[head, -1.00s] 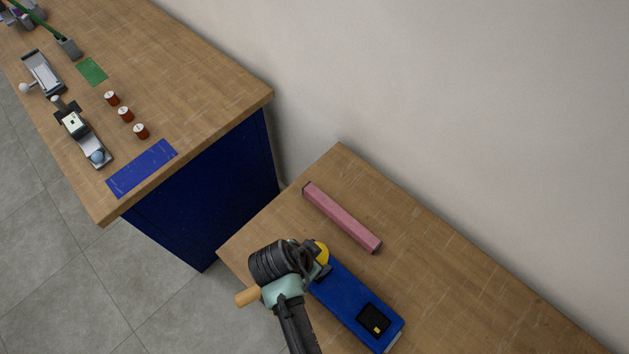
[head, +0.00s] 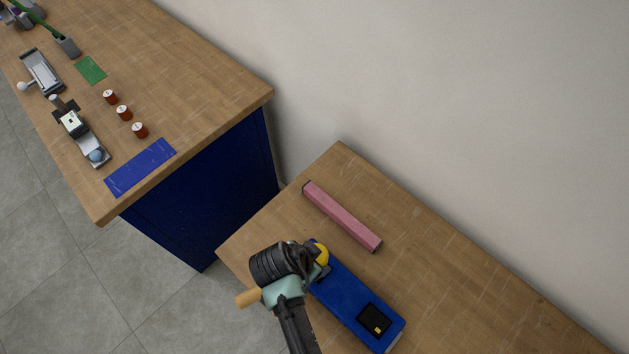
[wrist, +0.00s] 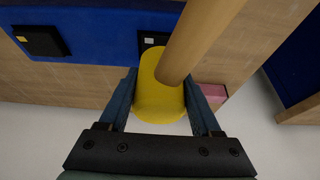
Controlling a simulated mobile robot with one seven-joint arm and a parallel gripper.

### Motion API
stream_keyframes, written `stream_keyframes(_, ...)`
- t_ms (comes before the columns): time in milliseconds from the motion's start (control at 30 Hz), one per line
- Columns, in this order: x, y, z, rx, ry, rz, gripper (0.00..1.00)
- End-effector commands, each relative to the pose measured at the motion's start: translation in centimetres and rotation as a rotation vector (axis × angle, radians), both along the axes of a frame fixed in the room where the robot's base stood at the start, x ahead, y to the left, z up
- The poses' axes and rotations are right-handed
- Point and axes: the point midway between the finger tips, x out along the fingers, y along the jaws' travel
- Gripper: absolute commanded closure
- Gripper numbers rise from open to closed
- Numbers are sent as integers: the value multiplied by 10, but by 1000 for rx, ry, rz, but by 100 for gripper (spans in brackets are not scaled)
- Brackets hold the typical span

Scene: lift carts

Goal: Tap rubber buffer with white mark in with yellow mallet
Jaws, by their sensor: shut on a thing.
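My gripper (wrist: 165,108) is shut on the yellow mallet (wrist: 160,95), with the head between its fingers. The mallet's wooden handle runs up and right in the wrist view, and its tan end shows left of my arm in the head view. A yellow bit of the mallet head (head: 322,255) shows at the far end of a blue block (head: 345,290). In the wrist view, the black rubber buffer with white mark (wrist: 149,41) is on the blue block just behind the mallet head, partly hidden by it. Whether they touch I cannot tell.
A second black buffer with a yellow mark (head: 374,319) sits at the block's near end. A pink bar (head: 342,216) lies beside the block on the wooden table. A second bench (head: 200,90) with several small parts stands across a gap at left.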

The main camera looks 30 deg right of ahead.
Motion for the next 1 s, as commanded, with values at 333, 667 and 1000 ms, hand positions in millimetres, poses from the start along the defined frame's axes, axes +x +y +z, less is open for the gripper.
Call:
stream_keyframes(333,1,0,18,0,-2,0,100)
stream_keyframes(667,1,0,50,-1,-1,0,100)
stream_keyframes(1000,1,0,51,-1,-1,0,100)
